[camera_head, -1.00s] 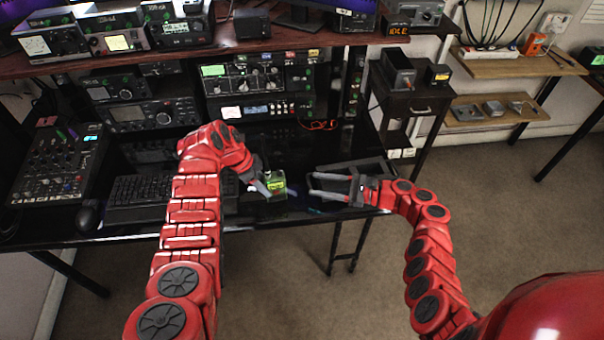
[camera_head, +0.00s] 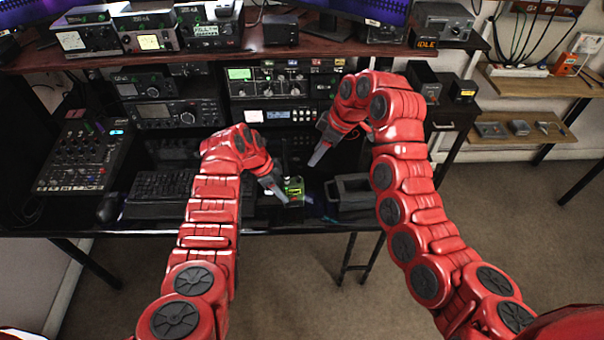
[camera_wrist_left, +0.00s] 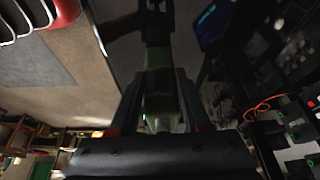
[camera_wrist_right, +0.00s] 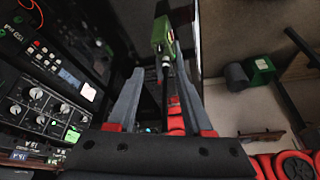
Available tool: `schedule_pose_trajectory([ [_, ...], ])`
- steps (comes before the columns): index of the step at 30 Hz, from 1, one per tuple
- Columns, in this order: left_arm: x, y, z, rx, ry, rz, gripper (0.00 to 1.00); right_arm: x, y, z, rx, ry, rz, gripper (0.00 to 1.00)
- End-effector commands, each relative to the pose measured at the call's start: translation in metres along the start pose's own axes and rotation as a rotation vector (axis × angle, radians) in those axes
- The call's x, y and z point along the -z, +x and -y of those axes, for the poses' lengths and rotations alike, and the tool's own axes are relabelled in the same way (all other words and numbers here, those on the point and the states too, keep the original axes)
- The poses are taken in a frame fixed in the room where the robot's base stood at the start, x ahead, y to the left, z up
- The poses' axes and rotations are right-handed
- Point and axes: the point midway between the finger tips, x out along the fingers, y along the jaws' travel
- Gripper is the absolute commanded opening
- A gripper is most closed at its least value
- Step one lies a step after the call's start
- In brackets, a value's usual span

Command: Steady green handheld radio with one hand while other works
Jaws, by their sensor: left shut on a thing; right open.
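The green handheld radio (camera_head: 293,187) stands on the black desk, right of the keyboard, with its dark antenna upward. My left gripper (camera_head: 283,198) is shut on the radio's side; in the left wrist view its two fingers flank the green body (camera_wrist_left: 162,82). My right gripper (camera_head: 318,158) is open and empty, above and to the right of the radio, with its fingers pointing down. In the right wrist view the radio (camera_wrist_right: 162,36) and its antenna show beyond and between the open fingers (camera_wrist_right: 158,85), apart from them.
The keyboard (camera_head: 160,187), mouse (camera_head: 108,208) and mixer (camera_head: 80,160) are to the left. Stacked radio equipment (camera_head: 270,95) stands behind, under the raised shelf (camera_head: 200,57).

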Motion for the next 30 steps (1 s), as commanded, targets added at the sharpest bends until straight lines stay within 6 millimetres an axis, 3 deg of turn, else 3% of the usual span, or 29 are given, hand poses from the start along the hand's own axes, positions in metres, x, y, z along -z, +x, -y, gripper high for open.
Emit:
schedule_pose_trajectory([
  [15,-0.001,0.001,-0.001,-0.001,-0.001,0.001,0.00,-0.002,0.097,0.002,0.006,-0.003,0.006,0.51],
  [21,-0.001,0.001,0.000,-0.001,-0.001,0.001,0.00,-0.001,0.114,0.002,0.004,-0.002,0.004,0.51],
  [30,-0.001,0.001,-0.001,-0.001,-0.001,0.001,0.00,-0.001,0.116,0.001,0.003,-0.001,0.001,0.51],
])
